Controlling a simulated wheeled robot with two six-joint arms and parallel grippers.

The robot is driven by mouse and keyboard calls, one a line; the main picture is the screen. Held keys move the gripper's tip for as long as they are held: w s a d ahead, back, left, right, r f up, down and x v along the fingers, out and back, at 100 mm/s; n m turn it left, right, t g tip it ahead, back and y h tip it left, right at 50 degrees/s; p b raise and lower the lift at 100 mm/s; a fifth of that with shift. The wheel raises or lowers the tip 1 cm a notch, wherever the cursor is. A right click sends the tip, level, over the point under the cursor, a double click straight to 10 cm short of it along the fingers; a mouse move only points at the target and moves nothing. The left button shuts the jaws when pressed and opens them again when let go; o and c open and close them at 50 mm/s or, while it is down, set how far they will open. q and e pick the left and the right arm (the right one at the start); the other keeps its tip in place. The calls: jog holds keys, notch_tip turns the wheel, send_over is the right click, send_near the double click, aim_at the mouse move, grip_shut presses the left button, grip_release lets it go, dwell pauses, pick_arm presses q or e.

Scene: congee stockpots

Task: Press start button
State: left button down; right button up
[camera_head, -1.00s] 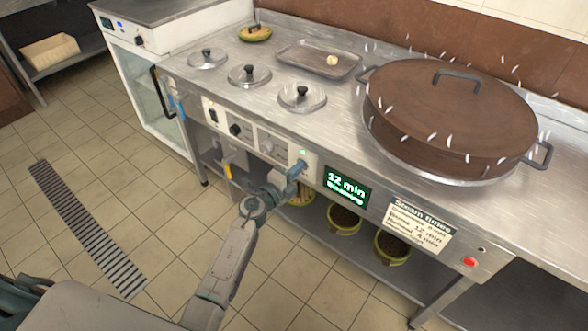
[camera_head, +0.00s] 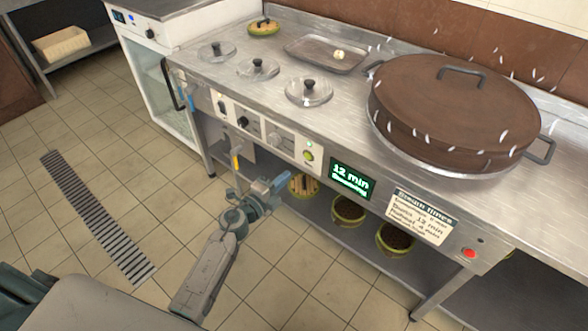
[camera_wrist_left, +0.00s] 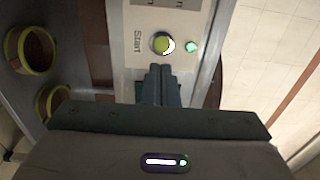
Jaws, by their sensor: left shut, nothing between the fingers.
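The start button (camera_head: 308,156) is a round yellow-green button on a pale plate on the counter's front panel. It also shows in the left wrist view (camera_wrist_left: 161,43), beside the word "Start" and a lit green lamp (camera_wrist_left: 191,46). My left gripper (camera_head: 285,181) is shut and empty, in front of the panel and a little below and left of the button. In the left wrist view its closed fingertips (camera_wrist_left: 161,68) point at the button with a visible gap. The display (camera_head: 351,180) reads "12 min" with a smaller green line below. My right gripper is not in view.
A large brown lidded pot (camera_head: 452,112) steams on the counter's right. Small lids (camera_head: 309,91) and a tray (camera_head: 327,54) lie on the counter. A red button (camera_head: 469,253) sits farther right on the panel. Bowls (camera_head: 348,211) stand on the shelf below.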

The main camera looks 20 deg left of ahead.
pick_arm(q)
jog(key=v, duration=0.4)
jog(key=shift+s+r, duration=0.15)
jog(key=shift+s, duration=0.15)
dwell(0.4)
jog(key=shift+a, duration=0.1)
